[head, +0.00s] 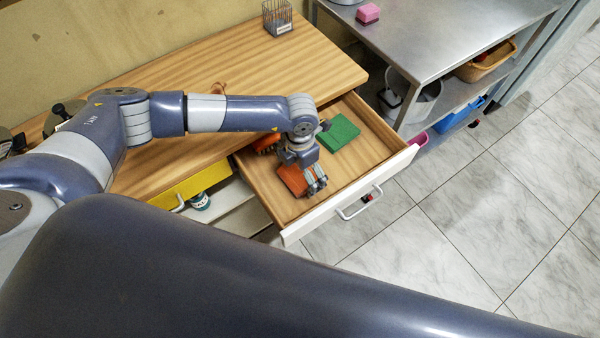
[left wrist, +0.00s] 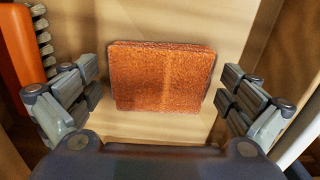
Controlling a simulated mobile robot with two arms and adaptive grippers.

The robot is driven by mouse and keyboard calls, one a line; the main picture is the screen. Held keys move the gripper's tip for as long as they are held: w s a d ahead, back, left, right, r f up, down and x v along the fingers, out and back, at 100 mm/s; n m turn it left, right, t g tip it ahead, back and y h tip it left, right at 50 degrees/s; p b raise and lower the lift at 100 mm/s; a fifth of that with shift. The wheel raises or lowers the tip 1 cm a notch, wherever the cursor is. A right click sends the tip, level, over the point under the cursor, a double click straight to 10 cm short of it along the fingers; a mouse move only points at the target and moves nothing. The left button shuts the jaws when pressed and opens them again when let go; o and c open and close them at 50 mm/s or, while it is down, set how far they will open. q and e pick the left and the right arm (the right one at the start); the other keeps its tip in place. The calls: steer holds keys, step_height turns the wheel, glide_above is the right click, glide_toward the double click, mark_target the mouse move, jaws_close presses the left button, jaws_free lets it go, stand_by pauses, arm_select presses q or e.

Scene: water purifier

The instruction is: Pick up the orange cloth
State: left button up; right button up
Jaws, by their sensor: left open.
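The orange cloth (head: 292,180) lies in the open drawer, partly covered by my left gripper (head: 314,186) in the head view. In the left wrist view the cloth (left wrist: 161,77) is a flat, folded, fuzzy square on the light drawer floor. My left gripper (left wrist: 160,108) is open, with its fingers spread to either side of the cloth. The fingers look apart from it, and nothing is held. My right gripper is not in view.
A green cloth (head: 338,132) lies in the drawer (head: 352,182), beside the gripper. An orange object (head: 266,146) sits at the drawer's back left; it also shows in the left wrist view (left wrist: 20,50). The drawer walls surround the gripper. A metal table (head: 440,40) stands at the right.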

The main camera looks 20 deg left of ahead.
mark_target(300, 173)
arm_select(q)
steer(key=c, duration=1)
step_height(300, 173, up, 10)
steer(key=shift+r+b, duration=0.1)
steer(key=shift+b, duration=0.55)
